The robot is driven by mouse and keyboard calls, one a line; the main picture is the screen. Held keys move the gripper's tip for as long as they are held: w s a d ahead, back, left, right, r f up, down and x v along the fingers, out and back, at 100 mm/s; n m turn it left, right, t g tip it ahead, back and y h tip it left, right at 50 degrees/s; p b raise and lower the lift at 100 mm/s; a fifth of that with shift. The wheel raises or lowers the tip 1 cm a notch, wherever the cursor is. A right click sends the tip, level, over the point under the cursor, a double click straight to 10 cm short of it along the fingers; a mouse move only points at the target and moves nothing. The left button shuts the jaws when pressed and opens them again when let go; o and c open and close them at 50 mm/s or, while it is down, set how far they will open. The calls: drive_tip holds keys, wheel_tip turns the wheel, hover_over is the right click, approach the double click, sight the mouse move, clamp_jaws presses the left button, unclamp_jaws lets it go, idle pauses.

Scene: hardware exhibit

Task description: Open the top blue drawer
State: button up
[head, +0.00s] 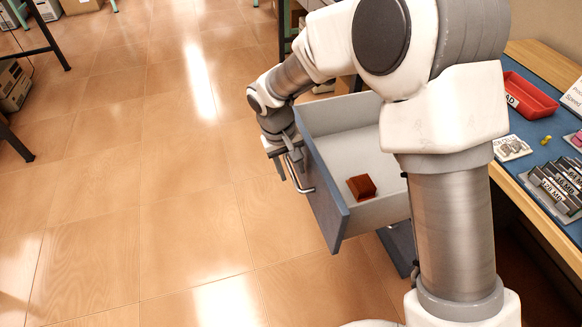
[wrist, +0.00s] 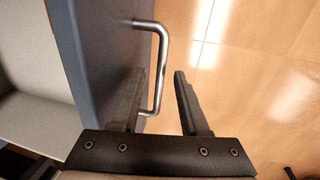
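The top blue drawer (head: 325,192) is pulled well out of its cabinet, its pale grey inside showing in the head view. A brown block-like object (head: 361,187) lies in it. The drawer's curved metal handle (head: 303,188) is on the blue front. My gripper (head: 289,166) is at the handle. In the wrist view, my gripper (wrist: 160,73) has its fingers apart, one on each side of the handle bar (wrist: 162,60). The left finger is between the bar and the drawer front (wrist: 98,55); the right finger stands clear of the bar. My arm hides part of the drawer.
A workbench (head: 548,72) with a blue top stands at the right, holding a red tray (head: 527,95) and labelled small parts (head: 560,185). The tiled floor (head: 150,170) left of the drawer is clear. Dark table legs (head: 50,42) and boxes (head: 14,85) are at the far left.

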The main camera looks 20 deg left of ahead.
wheel_tip(320, 180, up, 17)
drive_tip(key=s+a+p, duration=0.2)
drive_tip(key=p, duration=0.3)
drive_tip(key=shift+a, duration=0.3)
drive_tip(key=shift+r, duration=0.1)
drive_tip(key=d+r+m, duration=0.2)
drive_tip(key=d+r, duration=0.5)
drive_tip(key=d, duration=0.4)
drive_tip(key=s+d+r+m+t+y, duration=0.1)
drive_tip(key=s+d+r+m+t, duration=0.15)
drive_tip(key=s+d, duration=0.65)
drive_tip(key=s+d+r+m+t+y, duration=0.1)
drive_tip(key=s+d+r+m+t, duration=0.15)
drive_tip(key=s+d, duration=0.7)
drive_tip(key=w+d+r+p, duration=0.1)
drive_tip(key=w+r+p, duration=0.1)
drive_tip(key=r+p, duration=0.6)
drive_tip(key=w+d+r+p, duration=0.2)
drive_tip(key=r+p, duration=0.6)
drive_tip(key=p, duration=0.2)
drive_tip(key=shift+r+g, duration=0.4)
